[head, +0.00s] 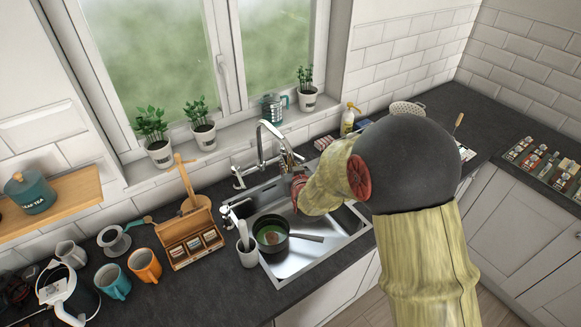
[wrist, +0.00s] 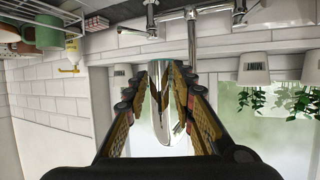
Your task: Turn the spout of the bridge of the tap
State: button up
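The chrome bridge tap stands behind the sink, and its arched spout (head: 262,126) curves towards the sink, its end close to my gripper (head: 297,187). In the wrist view, which is upside down, the spout's pipe (wrist: 192,40) runs from the bridge (wrist: 170,15) and passes behind one finger. My gripper (wrist: 157,78) has its fingers apart, with a narrow gap between them. My arm hides part of the sink in the head view.
A dark pot (head: 270,233) sits in the steel sink (head: 300,262). Potted plants (head: 203,135) line the sill. A wooden box (head: 188,240) and mugs crowd the left worktop.

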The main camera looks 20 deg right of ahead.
grip_shut()
dwell(0.5)
jog(key=a+b, duration=0.1)
jog(key=a, duration=0.8)
jog(key=shift+s, duration=0.4)
